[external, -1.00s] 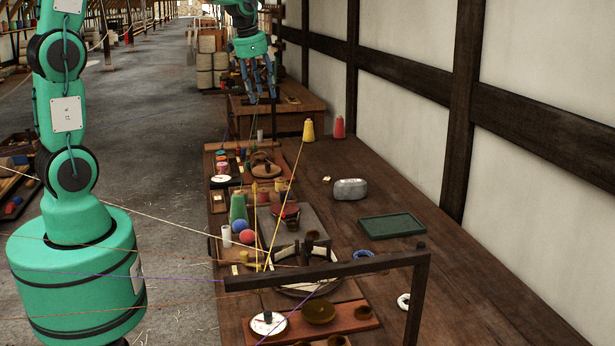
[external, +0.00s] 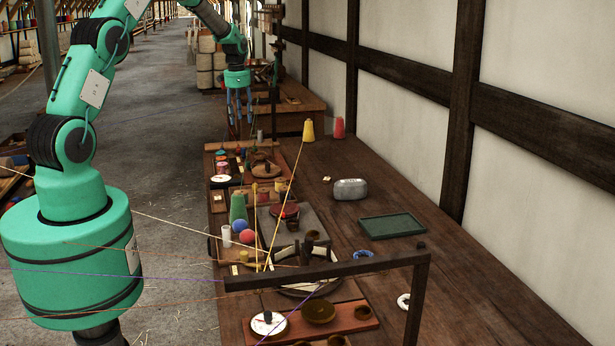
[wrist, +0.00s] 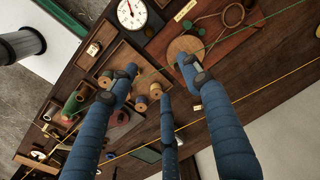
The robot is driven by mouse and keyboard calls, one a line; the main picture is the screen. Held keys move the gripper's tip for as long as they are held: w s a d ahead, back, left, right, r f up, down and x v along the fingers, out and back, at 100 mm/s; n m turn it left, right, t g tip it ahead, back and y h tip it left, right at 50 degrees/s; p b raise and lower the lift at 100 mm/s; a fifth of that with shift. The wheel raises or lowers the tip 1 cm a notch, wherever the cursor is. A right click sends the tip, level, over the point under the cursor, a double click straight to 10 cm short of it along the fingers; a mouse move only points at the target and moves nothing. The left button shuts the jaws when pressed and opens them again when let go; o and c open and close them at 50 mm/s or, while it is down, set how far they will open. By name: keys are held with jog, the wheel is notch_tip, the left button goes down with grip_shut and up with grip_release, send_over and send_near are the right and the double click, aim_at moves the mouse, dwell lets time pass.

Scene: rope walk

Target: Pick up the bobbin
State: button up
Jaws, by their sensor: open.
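My gripper (external: 239,117) is open and empty, its blue fingers pointing down above the far end of the long workbench (external: 420,285). The wrist view shows its fingers (wrist: 161,82) spread over the bench. Between and beside them are small wooden bobbins: one pale bobbin (wrist: 141,103), one with a darker winding (wrist: 155,91), and one in a tray compartment (wrist: 106,79). I cannot tell which bobbin the task names. A green cone (wrist: 72,103) lies left of the fingers; the external view shows a green cone (external: 238,207) standing on the bench.
A dark frame (external: 330,268) with taut threads crosses the near bench. Yellow (external: 308,131) and red (external: 339,127) cones stand near the wall. A grey box-like object (external: 350,189) and a green tray (external: 391,226) are at right.

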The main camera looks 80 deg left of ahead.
jog(key=s+a+f+p, duration=0.2)
jog(key=s+a+f, duration=0.6)
jog(key=a+f, duration=0.2)
jog(key=shift+s+a+h, duration=0.2)
jog(key=shift+a+h, duration=0.1)
jog(key=shift+a, duration=0.1)
jog(key=shift+f, duration=0.2)
send_over(222, 164)
notch_tip(222, 164, down, 8)
jog(key=shift+s+r, duration=0.1)
jog(key=shift+r, duration=0.05)
jog(key=shift+f, duration=0.35)
jog(key=shift+f, duration=0.1)
jog(key=shift+f+p, duration=0.3)
jog(key=shift+f, duration=2.2)
jog(key=c, duration=0.9)
